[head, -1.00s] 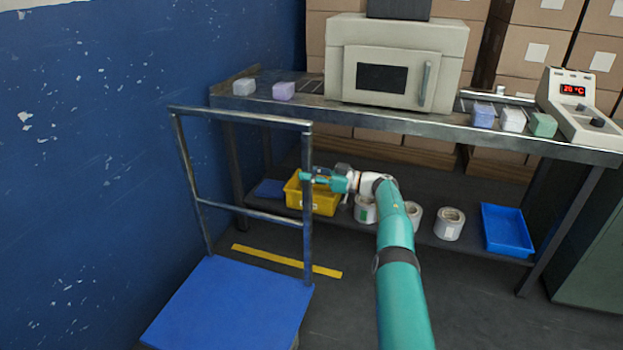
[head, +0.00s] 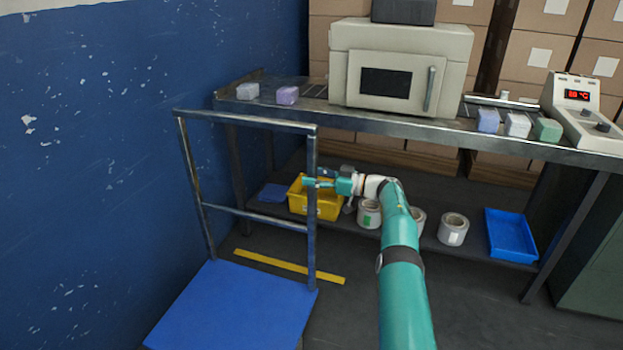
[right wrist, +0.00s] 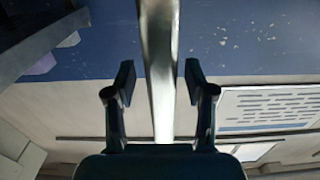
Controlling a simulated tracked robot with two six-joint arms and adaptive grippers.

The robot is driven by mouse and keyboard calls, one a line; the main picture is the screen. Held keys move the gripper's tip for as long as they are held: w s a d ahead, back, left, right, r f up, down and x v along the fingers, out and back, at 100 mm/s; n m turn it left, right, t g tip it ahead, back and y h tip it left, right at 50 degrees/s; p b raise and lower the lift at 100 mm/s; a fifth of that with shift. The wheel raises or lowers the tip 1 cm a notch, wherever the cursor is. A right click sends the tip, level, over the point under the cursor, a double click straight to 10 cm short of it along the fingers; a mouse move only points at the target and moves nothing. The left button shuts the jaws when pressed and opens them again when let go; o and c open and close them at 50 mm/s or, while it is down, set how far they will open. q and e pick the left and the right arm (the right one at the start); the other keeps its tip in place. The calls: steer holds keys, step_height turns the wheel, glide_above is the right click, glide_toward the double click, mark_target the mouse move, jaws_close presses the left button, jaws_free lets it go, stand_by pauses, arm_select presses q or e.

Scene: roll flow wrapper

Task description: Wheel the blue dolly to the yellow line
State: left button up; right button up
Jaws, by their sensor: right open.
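The blue dolly (head: 235,310) stands on the floor at the lower left, near the blue wall. Its upright metal handle frame is at its far side. The yellow line (head: 290,266) lies on the floor beyond the deck, partly behind the frame's right post. My right gripper (head: 314,183) is at that right post, about mid-height. In the right wrist view the post (right wrist: 160,70) runs between the two open fingers (right wrist: 156,85), with gaps showing on both sides. My left gripper is not in view.
A metal bench (head: 440,128) with a beige machine (head: 400,70) stands beyond the line. Its lower shelf holds a yellow bin (head: 325,205), several white rolls (head: 453,230) and a blue tray (head: 510,238). The blue wall (head: 100,150) bounds the left side.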

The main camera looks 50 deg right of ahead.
steer(key=shift+v, duration=0.75)
steer(key=v, duration=1)
steer(key=shift+s, duration=0.25)
steer(key=shift+f, duration=0.1)
